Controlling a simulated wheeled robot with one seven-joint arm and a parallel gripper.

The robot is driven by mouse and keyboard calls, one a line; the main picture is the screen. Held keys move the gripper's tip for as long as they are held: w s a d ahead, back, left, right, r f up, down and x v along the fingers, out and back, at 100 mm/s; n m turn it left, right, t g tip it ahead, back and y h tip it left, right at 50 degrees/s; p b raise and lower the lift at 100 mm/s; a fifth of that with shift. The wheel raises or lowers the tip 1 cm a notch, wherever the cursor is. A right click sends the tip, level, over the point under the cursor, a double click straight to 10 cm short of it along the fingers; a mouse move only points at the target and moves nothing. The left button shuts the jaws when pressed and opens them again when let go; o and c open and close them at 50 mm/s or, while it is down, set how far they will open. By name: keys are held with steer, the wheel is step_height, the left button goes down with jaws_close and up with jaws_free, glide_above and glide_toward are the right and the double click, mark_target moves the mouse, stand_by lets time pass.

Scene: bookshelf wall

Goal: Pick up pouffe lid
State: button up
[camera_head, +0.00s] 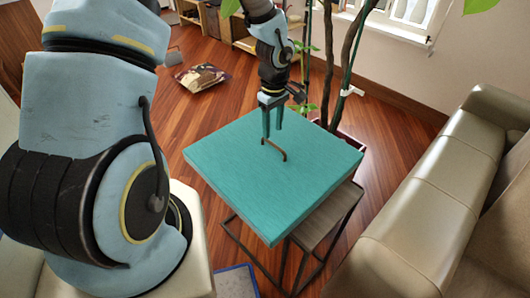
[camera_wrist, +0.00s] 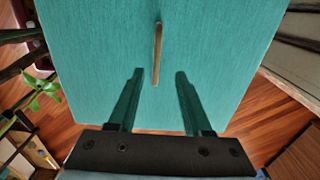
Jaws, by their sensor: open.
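The pouffe lid (camera_head: 270,185) is a flat, square teal panel in the middle of the head view. It carries a thin brown strap handle (camera_head: 275,150) on its top, near the far half. My gripper (camera_head: 272,136) points down over the lid at the handle, with its two teal fingers apart. In the wrist view the lid (camera_wrist: 105,40) fills most of the picture. The handle (camera_wrist: 158,55) runs lengthwise, and its near end lies between the line of my open fingertips (camera_wrist: 160,74). The gripper holds nothing. I cannot tell the exact height of the fingertips above the lid.
A small dark-framed table with a wooden top (camera_head: 325,220) stands under and beside the lid. A beige sofa (camera_head: 430,205) lines the right. A plant with tall stems (camera_head: 345,60) stands behind the lid. A magazine (camera_head: 201,77) lies on the wooden floor, which is open at the left.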

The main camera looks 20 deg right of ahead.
mark_target(273, 145)
step_height(273, 145, down, 2)
steer(key=shift+f, duration=0.2)
steer(key=shift+w+d+f+p, duration=0.15)
steer(key=shift+f+p, duration=0.45)
steer(key=shift+f, duration=0.85)
steer(key=shift+d+f+p, duration=0.1)
steer(key=shift+f+p, duration=0.45)
steer(key=shift+f, duration=0.9)
jaws_close()
